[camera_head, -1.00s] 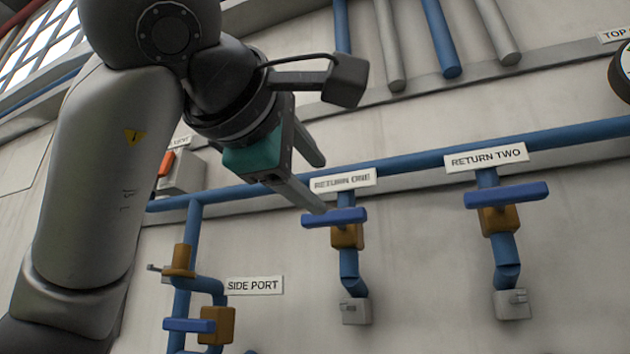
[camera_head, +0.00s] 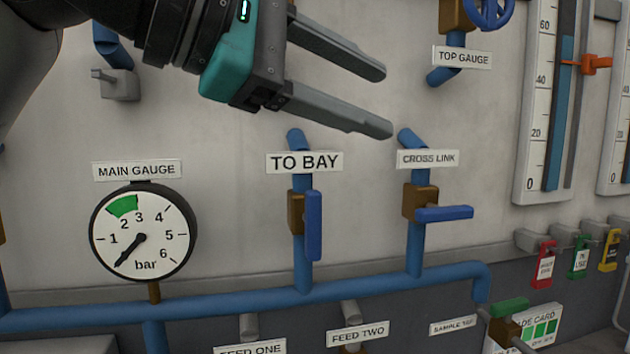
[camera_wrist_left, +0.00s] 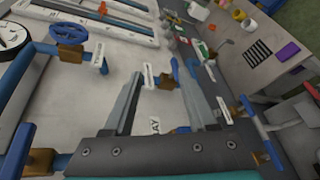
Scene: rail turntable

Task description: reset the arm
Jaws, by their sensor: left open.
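My left gripper (camera_head: 387,102) comes in from the upper left in the head view. Its two grey fingers are apart and nothing is between them. It is in front of the wall panel, above the TO BAY label (camera_head: 304,162) and the CROSS LINK label (camera_head: 428,158). In the left wrist view the open fingers (camera_wrist_left: 160,74) point up over the pipe panel, apart from each other. My right gripper is in neither view.
Below the gripper are the TO BAY valve with an upright blue handle (camera_head: 314,226) and the CROSS LINK valve with a level blue handle (camera_head: 444,213). The main gauge (camera_head: 143,238) is at left. Coloured tags (camera_head: 544,263) hang at right. A blue handwheel (camera_head: 489,10) is above.

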